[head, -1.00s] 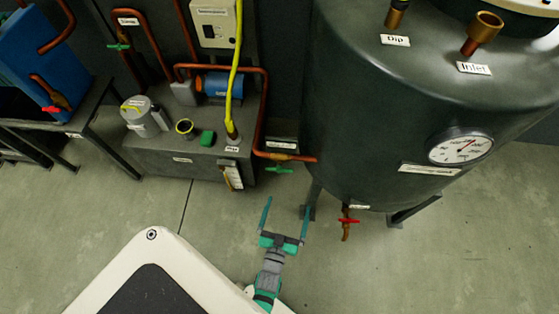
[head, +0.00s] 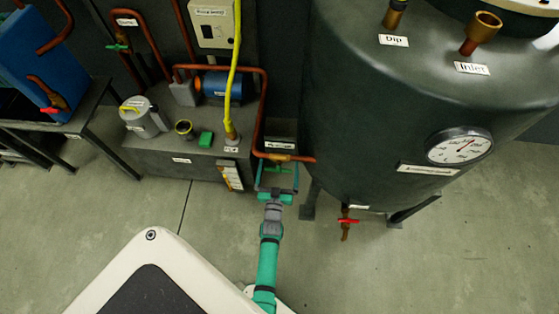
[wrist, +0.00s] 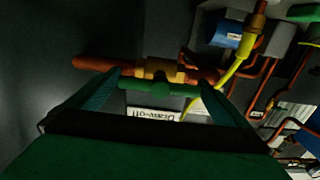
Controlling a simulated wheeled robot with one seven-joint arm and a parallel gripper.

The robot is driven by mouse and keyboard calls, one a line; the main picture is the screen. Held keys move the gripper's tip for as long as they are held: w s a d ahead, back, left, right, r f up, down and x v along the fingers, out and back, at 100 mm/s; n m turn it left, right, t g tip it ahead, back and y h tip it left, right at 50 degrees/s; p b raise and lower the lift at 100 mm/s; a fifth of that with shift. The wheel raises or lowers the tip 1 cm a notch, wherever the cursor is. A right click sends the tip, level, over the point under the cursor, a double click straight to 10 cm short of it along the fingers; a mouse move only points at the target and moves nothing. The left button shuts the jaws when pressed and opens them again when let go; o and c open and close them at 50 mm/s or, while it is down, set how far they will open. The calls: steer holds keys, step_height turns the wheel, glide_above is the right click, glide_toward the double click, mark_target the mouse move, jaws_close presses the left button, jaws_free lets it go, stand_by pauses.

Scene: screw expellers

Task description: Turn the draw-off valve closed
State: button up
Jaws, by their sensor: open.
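The draw-off valve has a brass body (wrist: 160,69) on a copper pipe (head: 303,159) between the tank and the grey unit. Its green handle (wrist: 148,86) lies along the pipe, and shows small in the head view (head: 279,169). A white label reading "Draw-off" (wrist: 153,115) shows upside down in the wrist view. My gripper (head: 277,167) is open, its two fingers pointing at the valve. In the wrist view my gripper (wrist: 162,77) has the handle between its fingertips, one near each end. I cannot tell whether the fingers touch it.
The large dark tank (head: 400,120) stands close on the right, with a red-handled valve (head: 348,220) under it. The grey unit (head: 185,165) with a blue motor (head: 219,84) and yellow hose (head: 234,80) stands on the left. The floor in front is clear.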

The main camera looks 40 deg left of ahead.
mark_target(280, 160)
steer(key=shift+x, duration=1.55)
steer(key=shift+d, duration=0.1)
steer(key=shift+s, duration=0.1)
steer(key=c, duration=0.9)
